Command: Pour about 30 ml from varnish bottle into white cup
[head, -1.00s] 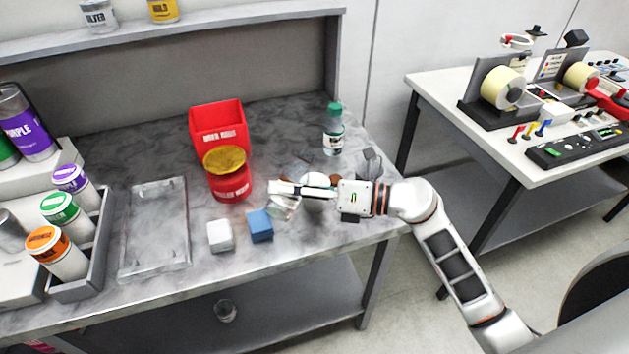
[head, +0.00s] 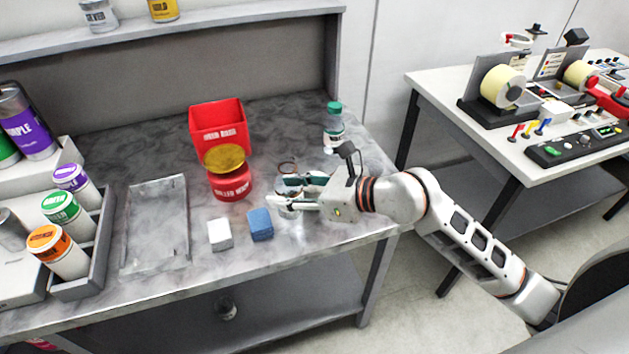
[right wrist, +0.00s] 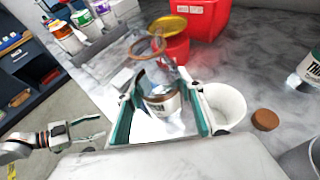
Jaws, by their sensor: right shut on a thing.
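My right gripper (head: 283,191) is shut on the clear varnish bottle (head: 289,212), which stands roughly upright between the fingers. In the right wrist view the varnish bottle (right wrist: 161,97) shows a pale label and an open, brown-rimmed mouth; I cannot tell its liquid level or whether its base touches the table. The white cup (right wrist: 225,104) stands on the table just right of the right gripper (right wrist: 163,112) in the wrist view. In the head view the arm hides the cup. My left gripper (right wrist: 92,130) is at the wrist view's lower left, its fingers apart and empty.
A brown cap (right wrist: 265,119) lies beside the cup. A green-capped thinner bottle (head: 334,128) stands behind. A red bin (head: 218,122), a red tin with a gold lid (head: 231,181), a white block (head: 220,235) and a blue block (head: 260,224) are to the left.

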